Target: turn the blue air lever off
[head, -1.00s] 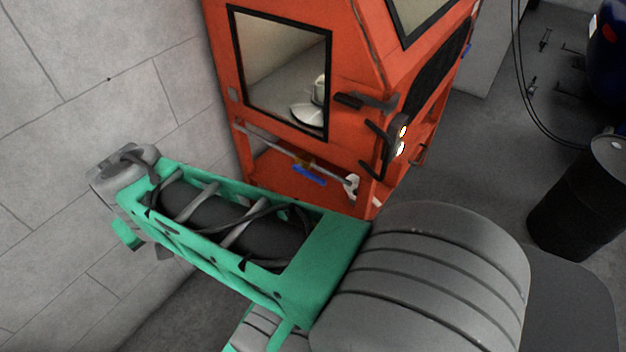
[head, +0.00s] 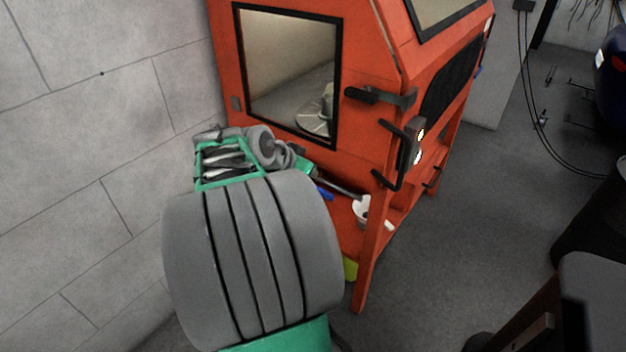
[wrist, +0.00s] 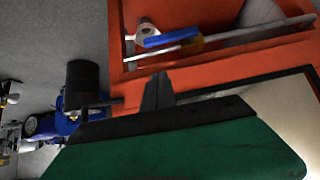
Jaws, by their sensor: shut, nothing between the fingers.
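The blue air lever (wrist: 172,38) shows in the wrist view at the upper middle, lying nearly along a pale pipe (wrist: 151,53) at the brass valve (wrist: 190,43). In the head view only a small part of the blue lever (head: 325,193) shows below the orange cabinet's window; my arm hides the rest and the valve. My gripper (wrist: 157,90) shows in the wrist view as dark fingers, closed together and empty. In that picture the fingertips are just below the pipe and lever, apart from the lever. My arm hides the gripper in the head view.
The pipe runs across the orange cabinet (head: 365,150), with a white cup-like part (head: 362,210) at its right end. Black handles (head: 385,97) stick out from the cabinet's corner. A block wall (head: 90,150) stands at left.

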